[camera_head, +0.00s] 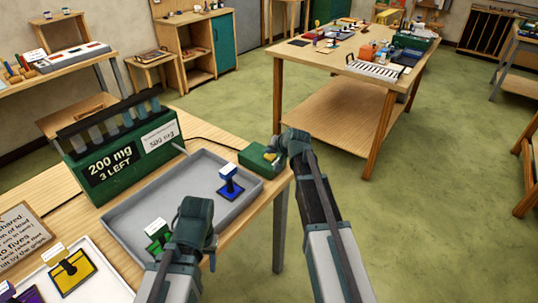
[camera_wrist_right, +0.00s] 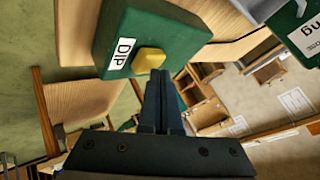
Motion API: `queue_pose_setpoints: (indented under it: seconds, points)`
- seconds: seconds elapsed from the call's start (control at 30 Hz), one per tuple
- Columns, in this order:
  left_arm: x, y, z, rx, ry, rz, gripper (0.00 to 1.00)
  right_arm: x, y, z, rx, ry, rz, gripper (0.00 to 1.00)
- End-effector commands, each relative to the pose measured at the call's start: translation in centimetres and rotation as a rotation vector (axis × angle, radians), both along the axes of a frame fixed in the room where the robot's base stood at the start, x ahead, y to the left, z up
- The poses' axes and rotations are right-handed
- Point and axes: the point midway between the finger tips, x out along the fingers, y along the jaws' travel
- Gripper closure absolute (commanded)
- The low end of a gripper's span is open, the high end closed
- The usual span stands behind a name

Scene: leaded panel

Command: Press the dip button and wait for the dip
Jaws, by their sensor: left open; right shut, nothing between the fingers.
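The dip button is a yellow knob (camera_wrist_right: 149,60) on a green box (camera_wrist_right: 170,27) labelled DIP in the right wrist view. In the head view the green box (camera_head: 250,160) sits at the table's right corner. My right gripper (camera_wrist_right: 161,78) is shut and empty, its fingertips close beside the yellow knob. I cannot tell whether they touch it. In the head view my right gripper (camera_head: 284,146) is at the box's right side. My left gripper (camera_head: 195,215) is over the grey tray (camera_head: 115,219), seen from behind, its fingertips mostly hidden.
A green rack (camera_head: 124,150) reading "200 mg 3 LEFT" and "500 mg" holds several strips behind the tray. A blue-handled piece (camera_head: 230,182) and a green piece (camera_head: 158,233) stand in the tray. A white tray (camera_head: 100,280) is front left.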

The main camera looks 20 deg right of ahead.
Motion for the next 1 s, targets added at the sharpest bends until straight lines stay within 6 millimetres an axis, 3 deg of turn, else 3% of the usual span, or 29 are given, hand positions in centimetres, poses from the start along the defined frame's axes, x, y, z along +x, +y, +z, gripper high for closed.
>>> queue_pose_setpoints:
  seconds: [1.0]
  points:
    - [0.00,0.00,-0.89,0.000,0.000,0.000,0.50,-0.01,0.01,-0.88,0.000,0.001,0.001,1.00]
